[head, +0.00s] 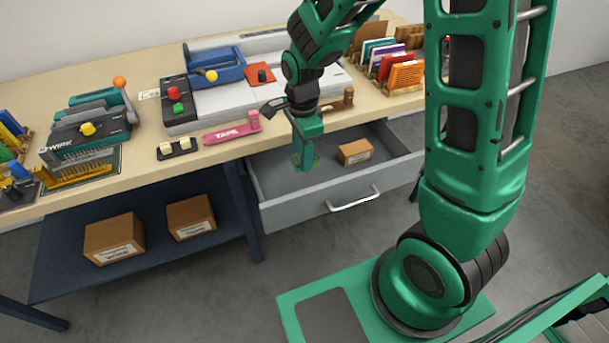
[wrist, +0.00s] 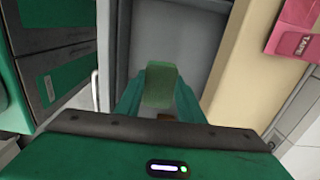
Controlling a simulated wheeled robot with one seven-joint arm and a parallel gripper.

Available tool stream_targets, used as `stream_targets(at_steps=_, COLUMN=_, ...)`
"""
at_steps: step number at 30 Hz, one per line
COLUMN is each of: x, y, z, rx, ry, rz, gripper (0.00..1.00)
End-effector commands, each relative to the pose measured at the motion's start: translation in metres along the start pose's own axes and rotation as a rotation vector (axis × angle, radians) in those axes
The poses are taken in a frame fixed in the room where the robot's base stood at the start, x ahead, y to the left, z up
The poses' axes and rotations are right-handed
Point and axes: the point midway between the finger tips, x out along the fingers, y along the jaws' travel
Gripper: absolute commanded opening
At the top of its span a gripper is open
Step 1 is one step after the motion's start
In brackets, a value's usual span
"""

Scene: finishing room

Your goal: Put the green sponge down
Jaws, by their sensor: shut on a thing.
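My gripper (head: 304,160) points down over the left part of the open drawer (head: 290,208). It is shut on the green sponge, which shows between the two fingers in the wrist view (wrist: 160,84). In the head view the sponge is a small green patch at the fingertips, mostly hidden by the fingers. The sponge looks held above the drawer floor, but I cannot tell how far above.
A small cardboard box (head: 355,151) lies in the drawer, right of my gripper. The bench edge with a pink tape holder (head: 232,128) is close by on the left. Two cardboard boxes (head: 114,238) (head: 190,216) stand on the lower shelf. The drawer floor around the box is bare.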

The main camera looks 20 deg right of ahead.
Motion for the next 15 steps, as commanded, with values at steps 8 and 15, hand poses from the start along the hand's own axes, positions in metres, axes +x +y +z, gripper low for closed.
stream_targets(at_steps=8, x=0.045, y=0.001, z=-0.019, rx=0.031, ry=0.001, rz=0.004, gripper=0.10)
stream_targets(at_steps=15, x=0.064, y=0.002, z=-0.023, rx=0.036, ry=0.001, rz=0.005, gripper=0.10)
